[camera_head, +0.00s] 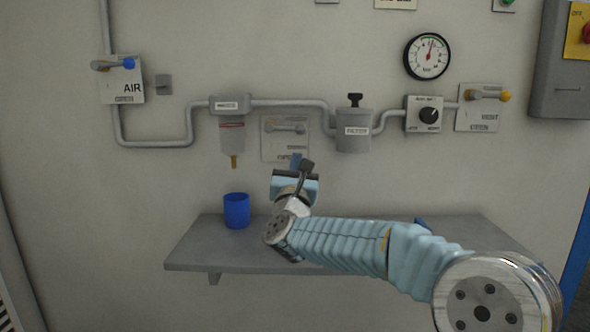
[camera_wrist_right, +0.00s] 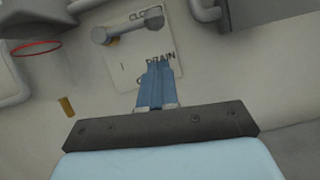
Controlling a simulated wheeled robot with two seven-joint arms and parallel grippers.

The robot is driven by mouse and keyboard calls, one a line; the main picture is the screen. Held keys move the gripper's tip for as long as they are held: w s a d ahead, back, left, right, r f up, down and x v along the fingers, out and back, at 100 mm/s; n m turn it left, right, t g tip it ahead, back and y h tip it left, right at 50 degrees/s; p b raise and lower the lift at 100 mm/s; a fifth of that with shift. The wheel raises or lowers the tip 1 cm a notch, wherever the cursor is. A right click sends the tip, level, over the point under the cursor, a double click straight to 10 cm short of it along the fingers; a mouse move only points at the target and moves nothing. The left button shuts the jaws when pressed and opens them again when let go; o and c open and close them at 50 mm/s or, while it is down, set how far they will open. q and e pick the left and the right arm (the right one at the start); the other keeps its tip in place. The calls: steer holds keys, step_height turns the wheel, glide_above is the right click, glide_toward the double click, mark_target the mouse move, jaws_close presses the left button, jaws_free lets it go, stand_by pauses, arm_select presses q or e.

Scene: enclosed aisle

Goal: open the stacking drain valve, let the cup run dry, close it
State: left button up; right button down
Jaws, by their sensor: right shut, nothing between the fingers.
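The drain valve is a pale plate (camera_head: 269,151) on the wall with a grey lever (camera_head: 285,127) lying roughly level across it. In the right wrist view the plate (camera_wrist_right: 122,67) reads "DRAIN", with the lever (camera_wrist_right: 127,27) towards "CLO…" at its top. The clear filter cup (camera_head: 232,143) hangs left of it with a red line and a brass spout below; I cannot tell its liquid level. My right gripper (camera_head: 296,160) is shut and empty, just below the lever and apart from it; its blue fingers (camera_wrist_right: 158,70) cover part of the lettering.
A blue beaker (camera_head: 236,212) stands on the grey shelf (camera_head: 205,255) below the spout. Pipes, a filter (camera_head: 353,132), a regulator (camera_head: 424,114), a gauge (camera_head: 427,56), an air valve (camera_head: 121,80) and a yellow-knobbed vent valve (camera_head: 479,108) line the wall.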

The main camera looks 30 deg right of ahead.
mark_target(301, 133)
steer(key=r, duration=0.1)
steer(key=w+d+r+p, duration=0.1)
steer(key=r, duration=0.1)
steer(key=shift+w+d+r+p, duration=0.15)
steer(key=shift+r+p, duration=0.25)
steer(key=shift+d+r+n+t+y+b, duration=0.2)
steer(key=shift+r+n+t+y+b, duration=0.1)
steer(key=shift+r+n+b, duration=0.55)
steer(key=shift+m, duration=0.25)
steer(key=shift+f, duration=0.1)
